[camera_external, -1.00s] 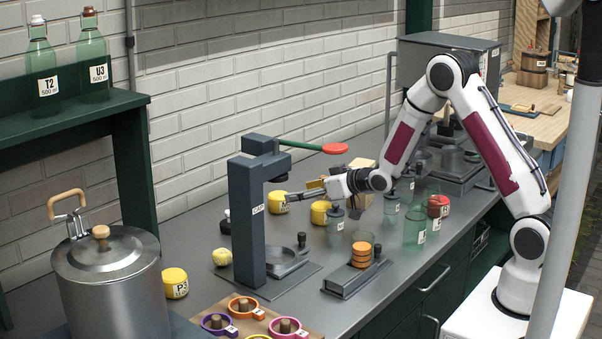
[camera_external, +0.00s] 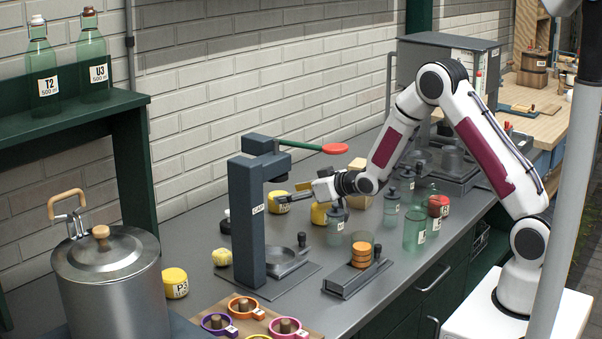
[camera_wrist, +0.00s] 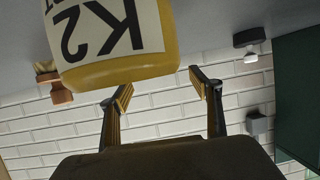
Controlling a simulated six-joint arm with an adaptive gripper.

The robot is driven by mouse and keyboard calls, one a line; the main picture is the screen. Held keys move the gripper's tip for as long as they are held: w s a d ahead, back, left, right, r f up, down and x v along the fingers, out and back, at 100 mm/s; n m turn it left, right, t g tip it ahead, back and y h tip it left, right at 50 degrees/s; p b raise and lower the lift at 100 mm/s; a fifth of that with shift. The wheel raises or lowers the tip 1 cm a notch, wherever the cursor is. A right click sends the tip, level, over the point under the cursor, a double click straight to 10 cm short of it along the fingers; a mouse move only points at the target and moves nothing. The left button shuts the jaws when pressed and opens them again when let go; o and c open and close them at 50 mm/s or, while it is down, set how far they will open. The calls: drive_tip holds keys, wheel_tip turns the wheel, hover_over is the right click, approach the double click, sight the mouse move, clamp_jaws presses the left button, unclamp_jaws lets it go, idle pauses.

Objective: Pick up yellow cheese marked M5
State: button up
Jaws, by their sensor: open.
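No M5 mark can be read in either view. A yellow cheese marked K2 (camera_wrist: 120,45) fills the upper left of the wrist view, its label upside down. My gripper (camera_wrist: 160,88) is open and empty, with the K2 cheese close to its fingers in the picture. In the external view my gripper (camera_external: 292,192) is level near the wall, around two yellow cheeses. One cheese (camera_external: 279,207) is at its fingertips and partly covered by them; the other cheese (camera_external: 319,214) stands below the hand. Their marks are too small to read.
A yellow cheese marked P3 (camera_external: 175,284) stands beside the steel pot (camera_external: 108,280). The dark press (camera_external: 247,215) with its red-tipped lever stands left of my gripper.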

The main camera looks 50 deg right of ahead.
drive_tip(key=shift+x, duration=1.7)
drive_tip(key=shift+a, duration=0.1)
drive_tip(key=c, duration=1.3)
